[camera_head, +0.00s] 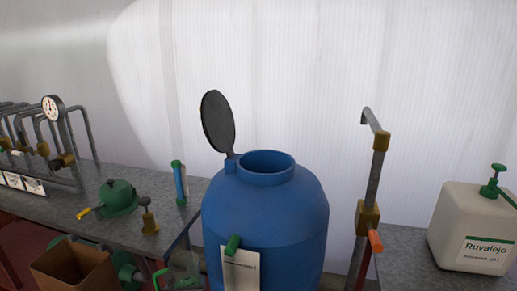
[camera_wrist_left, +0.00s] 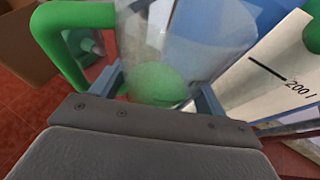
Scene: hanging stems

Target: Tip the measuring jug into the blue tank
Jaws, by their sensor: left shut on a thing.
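The clear measuring jug (camera_wrist_left: 185,35) with a green handle (camera_wrist_left: 62,50) is between the two fingers of my left gripper (camera_wrist_left: 160,95), which is shut on it. A rounded green shape shows at or through the jug; I cannot tell what it is. In the head view the jug (camera_head: 185,262) is at the bottom edge, low and left of the blue tank (camera_head: 265,215), partly cut off. The tank stands upright with its round mouth open and its dark lid (camera_head: 218,121) raised at the left. My right gripper is not in view.
A grey bench (camera_head: 60,207) at the left holds pipes with a gauge (camera_head: 53,107), a green fitting (camera_head: 118,197) and a blue-green tube (camera_head: 180,182). A standpipe (camera_head: 374,180) rises right of the tank. A white canister (camera_head: 475,225) stands at the right. A cardboard box (camera_head: 75,270) is low left.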

